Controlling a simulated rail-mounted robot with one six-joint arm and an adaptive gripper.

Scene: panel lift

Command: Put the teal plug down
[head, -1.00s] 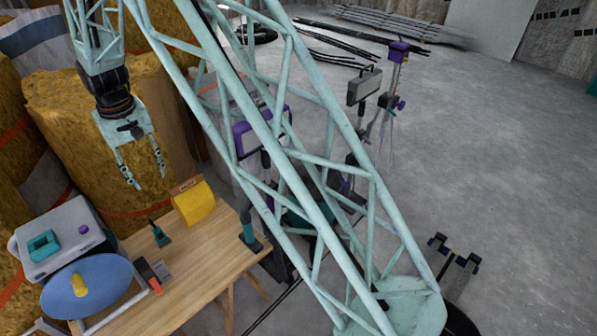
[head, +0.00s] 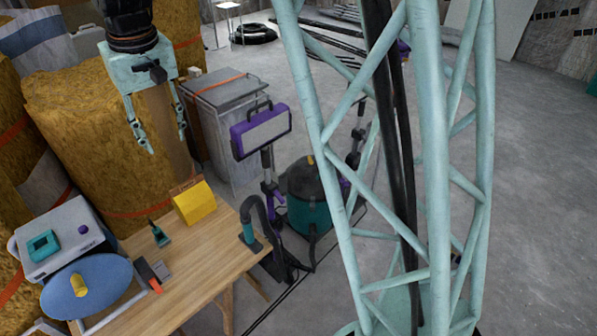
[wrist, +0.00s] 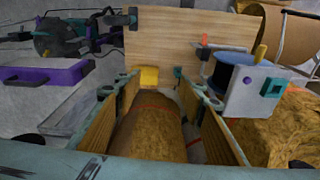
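My gripper (head: 165,143) hangs at upper left in the head view, in front of a large yellow-brown roll. Its fingers are apart with nothing between them; the wrist view also shows the open fingers (wrist: 155,95). I cannot tell for sure which object is the teal plug. A small teal piece with a dark stem (head: 160,237) stands on the wooden table (head: 215,262), beside a yellow box (head: 194,202). A square teal piece (head: 42,245) sits on a white-grey box (head: 62,232). Both teal pieces are apart from my gripper.
A blue disc (head: 86,288) with a yellow knob stands at the table's left end. A teal-footed black hose (head: 252,237) is at its right edge. Beyond are a purple-framed lamp (head: 262,130), a teal-black vacuum (head: 308,200) and a grey bin (head: 225,120).

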